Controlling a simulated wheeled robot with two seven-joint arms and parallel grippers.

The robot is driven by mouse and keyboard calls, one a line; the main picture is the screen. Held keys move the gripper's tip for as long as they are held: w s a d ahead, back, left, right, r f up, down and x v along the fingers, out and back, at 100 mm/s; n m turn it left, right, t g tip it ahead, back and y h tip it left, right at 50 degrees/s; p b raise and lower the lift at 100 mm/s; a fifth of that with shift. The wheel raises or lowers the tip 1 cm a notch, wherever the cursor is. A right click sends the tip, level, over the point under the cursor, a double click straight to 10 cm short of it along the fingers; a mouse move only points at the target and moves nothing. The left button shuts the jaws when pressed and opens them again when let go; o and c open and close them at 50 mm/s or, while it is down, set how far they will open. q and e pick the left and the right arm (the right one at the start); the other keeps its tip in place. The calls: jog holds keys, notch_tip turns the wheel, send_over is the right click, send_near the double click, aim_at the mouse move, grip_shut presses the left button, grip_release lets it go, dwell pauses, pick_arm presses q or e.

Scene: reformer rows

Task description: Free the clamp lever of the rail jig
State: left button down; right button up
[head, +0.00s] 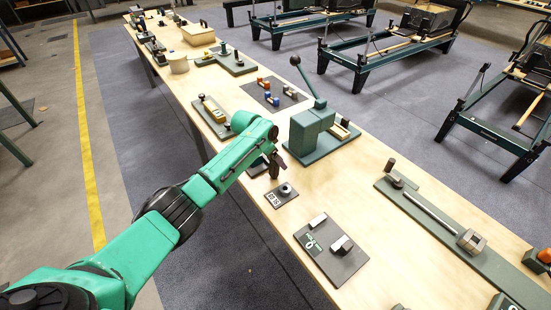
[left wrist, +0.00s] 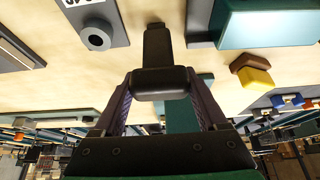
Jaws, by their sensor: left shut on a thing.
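The rail jig appears to be the long dark green plate (head: 450,250) at the right of the bench, with a pale rod (head: 430,215) and a grey angular block (head: 471,241) on it. A dark upright piece (head: 391,165) stands at its far end; I cannot tell which part is the clamp lever. My left gripper (head: 276,163) is over the bench, left of the jig and in front of the green lever block. In the left wrist view it is shut on a black piece (left wrist: 160,82) with a narrower stem (left wrist: 158,45). My right gripper is not in view.
A green block with a tall lever (head: 312,125) stands just beyond my left gripper. A small plate with a ring (head: 284,192) lies near it. A grey plate with two blocks (head: 345,265) lies nearer. Bare wood lies between these and the jig.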

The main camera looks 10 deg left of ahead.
pick_arm(q)
jog(key=shift+c, duration=1.7)
grip_release()
jog(key=shift+w+d+r, duration=0.1)
jog(key=shift+d+r, duration=0.05)
jog(key=o, duration=0.3)
jog(key=shift+o, duration=0.2)
jog(key=shift+w, duration=0.1)
jog(key=v, duration=1.4)
